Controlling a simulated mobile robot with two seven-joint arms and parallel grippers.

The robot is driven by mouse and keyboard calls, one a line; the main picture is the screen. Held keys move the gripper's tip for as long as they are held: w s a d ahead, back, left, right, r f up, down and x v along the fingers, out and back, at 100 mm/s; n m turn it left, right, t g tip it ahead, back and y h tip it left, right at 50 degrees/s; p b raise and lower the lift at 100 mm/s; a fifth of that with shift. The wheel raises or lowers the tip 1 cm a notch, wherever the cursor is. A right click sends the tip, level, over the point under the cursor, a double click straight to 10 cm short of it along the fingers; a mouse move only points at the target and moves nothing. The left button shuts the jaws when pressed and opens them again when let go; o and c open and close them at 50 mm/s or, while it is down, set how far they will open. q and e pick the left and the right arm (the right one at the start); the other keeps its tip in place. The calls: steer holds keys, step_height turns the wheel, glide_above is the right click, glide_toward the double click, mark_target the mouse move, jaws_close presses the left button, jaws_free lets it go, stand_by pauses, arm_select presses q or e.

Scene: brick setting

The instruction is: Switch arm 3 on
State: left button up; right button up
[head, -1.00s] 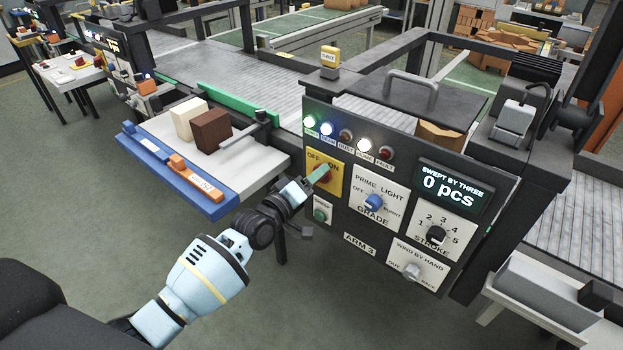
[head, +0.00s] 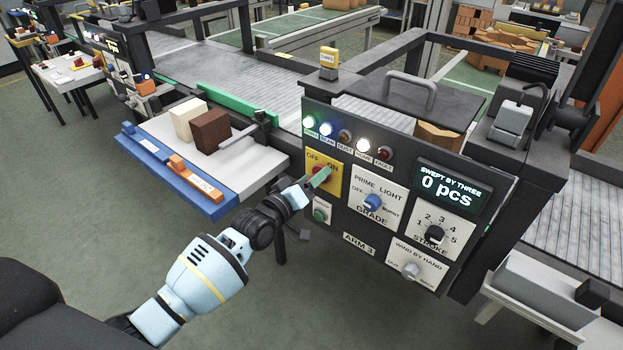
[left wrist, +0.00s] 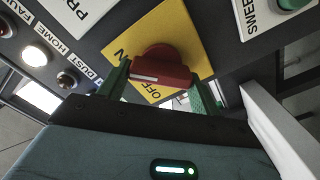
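The arm 3 switch is a red rotary knob (left wrist: 162,66) on a yellow plate (left wrist: 182,30) marked OFF and ON. In the head view the yellow plate (head: 312,158) is at the panel's upper left, and my gripper partly covers the knob. My left gripper (head: 320,178) is at the switch. In the left wrist view its green fingers (left wrist: 160,88) stand apart on either side of the knob, close to its ends; firm contact cannot be made out. A white mark shows on the knob, but its exact setting is unclear. My right gripper is not in view.
The panel also carries a blue GRADE knob (head: 373,203), a black STROKE knob (head: 436,233), a grey hand-wind knob (head: 411,270) and a green button (head: 320,215). The display (head: 449,187) reads 0 pcs. A tray (head: 255,165) with blocks sits left of the panel.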

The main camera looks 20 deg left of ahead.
arm_select(q)
steer(key=o, duration=0.4)
steer(key=shift+c, duration=0.2)
steer(key=v, duration=0.8)
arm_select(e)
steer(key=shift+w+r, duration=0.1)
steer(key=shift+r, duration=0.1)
arm_select(q)
steer(key=s+f+m+g+y+p, duration=0.1)
steer(key=s+f+m+g, duration=0.1)
steer(key=s+f, duration=0.5)
steer(key=s+d+f+m+g+y+p, duration=0.1)
steer(key=s+f, duration=0.6)
steer(key=s, duration=1.1)
steer(key=s+f+m+g+y, duration=0.2)
steer(key=s+f+g, duration=0.3)
steer(key=s, duration=0.8)
step_height(320, 180, down, 2)
steer(key=shift+d+f+m+p, duration=0.2)
steer(key=shift+m+p, duration=0.2)
steer(key=shift+m, duration=0.5)
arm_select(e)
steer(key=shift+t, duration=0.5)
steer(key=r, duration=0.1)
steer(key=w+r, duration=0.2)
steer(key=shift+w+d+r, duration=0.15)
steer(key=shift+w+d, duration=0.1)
